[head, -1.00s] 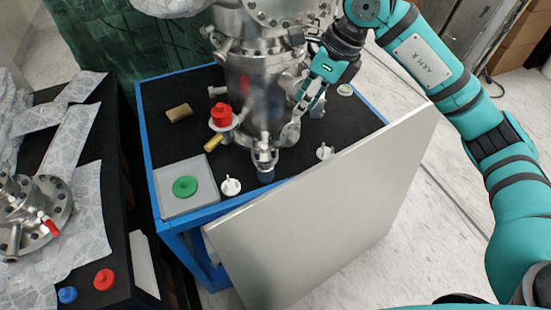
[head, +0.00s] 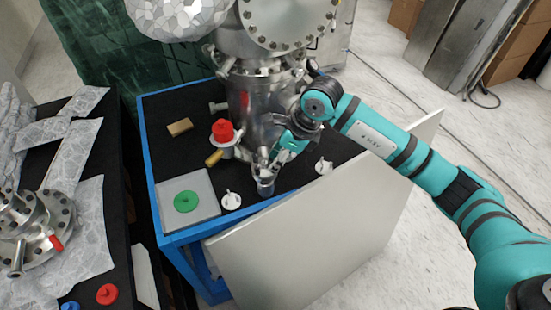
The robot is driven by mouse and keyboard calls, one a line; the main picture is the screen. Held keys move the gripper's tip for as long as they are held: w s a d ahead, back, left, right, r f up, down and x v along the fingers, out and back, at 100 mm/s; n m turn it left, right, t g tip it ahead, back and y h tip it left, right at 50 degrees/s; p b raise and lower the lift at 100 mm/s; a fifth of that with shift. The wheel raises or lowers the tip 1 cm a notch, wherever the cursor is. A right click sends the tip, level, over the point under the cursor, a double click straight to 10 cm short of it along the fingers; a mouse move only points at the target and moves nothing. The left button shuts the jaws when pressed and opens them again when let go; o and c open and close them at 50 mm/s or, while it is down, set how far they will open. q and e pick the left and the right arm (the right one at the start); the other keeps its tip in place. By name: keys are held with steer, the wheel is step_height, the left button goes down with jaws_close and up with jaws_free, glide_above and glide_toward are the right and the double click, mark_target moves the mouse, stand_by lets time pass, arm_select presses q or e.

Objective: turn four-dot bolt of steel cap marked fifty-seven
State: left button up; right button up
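A steel vacuum chamber (head: 254,92) stands on a black-topped cart with a blue frame (head: 200,230). A small steel fitting with a dark end (head: 265,186) sticks out low at its front. No marking fifty-seven and no bolt dots can be read at this size. My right gripper (head: 277,158) comes in from the right and is close to the chamber's lower front, just above that fitting. Its fingertips are small and partly merge with the metal, so contact and opening cannot be told. My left gripper is not in view.
A red cap (head: 223,131) sits on a side port. Two white caps (head: 231,201) (head: 323,166) and a green cap (head: 186,201) on a grey plate (head: 172,216) lie nearby. A pale panel (head: 320,235) leans before the cart. The left table (head: 118,230) holds another steel flange.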

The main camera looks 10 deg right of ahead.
steer(key=shift+x, duration=0.85)
steer(key=shift+c, duration=0.2)
jaws_close()
